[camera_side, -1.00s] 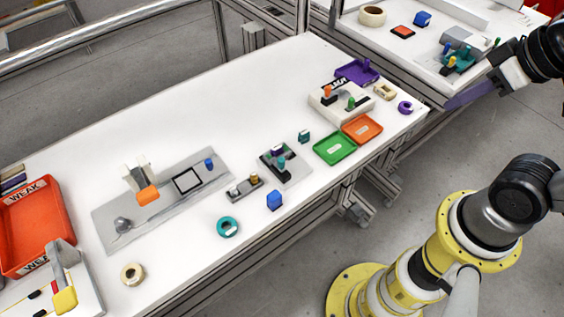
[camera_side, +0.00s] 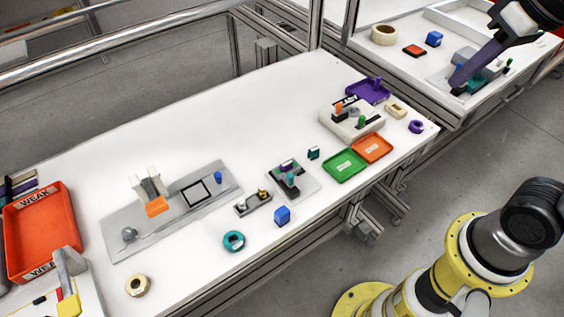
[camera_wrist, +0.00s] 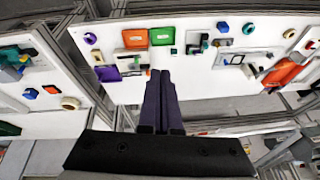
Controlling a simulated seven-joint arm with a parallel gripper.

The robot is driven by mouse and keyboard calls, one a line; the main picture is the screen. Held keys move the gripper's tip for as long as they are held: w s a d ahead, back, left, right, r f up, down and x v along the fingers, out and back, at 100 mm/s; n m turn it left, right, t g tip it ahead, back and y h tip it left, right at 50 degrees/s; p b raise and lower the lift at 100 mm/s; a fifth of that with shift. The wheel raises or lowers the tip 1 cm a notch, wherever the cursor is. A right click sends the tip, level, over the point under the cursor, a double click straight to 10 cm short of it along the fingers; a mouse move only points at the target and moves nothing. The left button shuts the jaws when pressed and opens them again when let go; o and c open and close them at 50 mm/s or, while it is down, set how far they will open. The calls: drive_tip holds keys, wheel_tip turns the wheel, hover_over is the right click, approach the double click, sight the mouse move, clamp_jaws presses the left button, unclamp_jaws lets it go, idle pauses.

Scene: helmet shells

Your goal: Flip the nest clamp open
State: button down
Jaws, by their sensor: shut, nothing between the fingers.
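Several clamp-like fixtures show, and I cannot tell for certain which is the nest clamp. A white block fixture (camera_side: 350,120) with orange and green knobs stands at the main table's far right. A small grey fixture (camera_side: 306,188) with purple and teal parts sits mid-table. A white upright clamp with an orange tip (camera_side: 157,207) stands on a long grey plate (camera_side: 130,250). A teal fixture (camera_side: 487,78) on the back table is partly hidden behind my gripper (camera_side: 457,82). My gripper is shut and empty, in the air; its dark fingers also show in the wrist view (camera_wrist: 157,74).
Green (camera_side: 344,166) and orange (camera_side: 373,148) trays lie near the front edge, with a purple tray (camera_side: 368,91) behind. A red bin (camera_side: 42,232) stands at far left. Tape rolls and small blocks lie about. A gap separates the two tables.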

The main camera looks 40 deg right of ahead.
drive_tip(key=w+a+f+g, duration=0.1)
drive_tip(key=w+a+g, duration=0.3)
drive_tip(key=w, duration=0.6)
drive_tip(key=w+a+f+g, duration=0.1)
drive_tip(key=w+a, duration=0.4)
drive_tip(key=w, duration=0.4)
drive_tip(key=w+a+f+g, duration=0.2)
drive_tip(key=a+f, duration=0.3)
drive_tip(key=f, duration=0.3)
drive_tip(key=w+a+f+n+g, duration=0.1)
drive_tip(key=w+a+f, duration=0.3)
drive_tip(key=f, duration=0.5)
drive_tip(key=shift+a+f+n+g+h, duration=0.3)
drive_tip(key=shift+a+g, duration=0.1)
drive_tip(key=shift+a, duration=0.15)
drive_tip(key=shift+s, duration=0.1)
approach(286, 179)
drive_tip(key=x, duration=0.5)
drive_tip(key=shift+s+f, duration=0.1)
drive_tip(key=shift+f, duration=0.1)
